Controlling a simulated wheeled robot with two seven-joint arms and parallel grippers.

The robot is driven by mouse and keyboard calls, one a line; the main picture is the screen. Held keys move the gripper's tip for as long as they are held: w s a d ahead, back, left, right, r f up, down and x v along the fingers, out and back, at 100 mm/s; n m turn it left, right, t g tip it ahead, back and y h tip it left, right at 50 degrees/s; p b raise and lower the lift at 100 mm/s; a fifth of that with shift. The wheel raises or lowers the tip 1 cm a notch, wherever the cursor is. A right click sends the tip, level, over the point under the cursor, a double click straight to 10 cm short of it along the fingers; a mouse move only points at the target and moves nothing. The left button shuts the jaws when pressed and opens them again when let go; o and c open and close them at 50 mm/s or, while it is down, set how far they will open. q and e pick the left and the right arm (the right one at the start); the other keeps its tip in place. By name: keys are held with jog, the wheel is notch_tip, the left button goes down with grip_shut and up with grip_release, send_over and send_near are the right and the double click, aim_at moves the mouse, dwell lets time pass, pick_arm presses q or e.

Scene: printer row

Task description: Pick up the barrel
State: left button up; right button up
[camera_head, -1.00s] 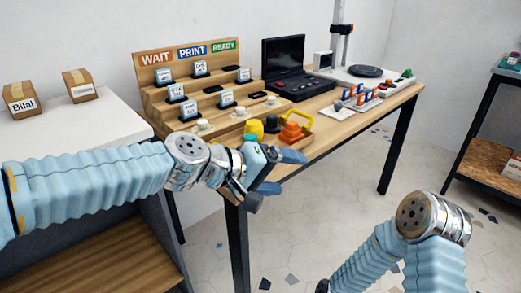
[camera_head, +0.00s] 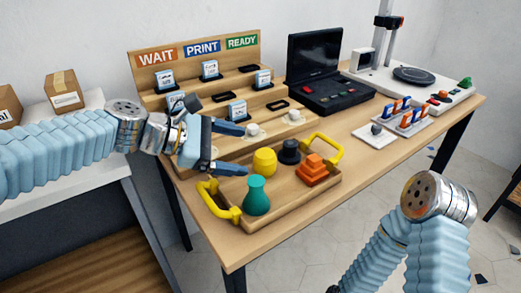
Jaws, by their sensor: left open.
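The barrel (camera_head: 265,162) is a small yellow rounded piece standing upright in a wooden tray (camera_head: 256,222) with yellow handles. My left gripper (camera_head: 243,150) reaches in from the left with its two blue fingers apart and nothing between them. Its fingertips point right and appear just left of the barrel in the picture. I cannot tell whether the lower finger touches anything. My right arm shows at the lower right, but its gripper is not in view.
A teal vase-shaped piece (camera_head: 257,195), a dark knobbed piece (camera_head: 289,151) and an orange stepped piece (camera_head: 312,170) share the tray. A stepped label rack (camera_head: 200,84) stands behind the left gripper. Bare table (camera_head: 370,165) lies right of the tray.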

aim_at(255, 159)
pick_arm(q)
jog(key=shift+w+a+f+n, duration=0.3)
jog(key=shift+a+f+n, duration=0.25)
jog(key=shift+f+n, duration=0.25)
jog(key=x, duration=0.7)
jog(key=shift+s+d, duration=0.2)
jog(key=shift+s, duration=0.15)
jog(key=c, duration=1.2)
jog(key=shift+o, duration=0.2)
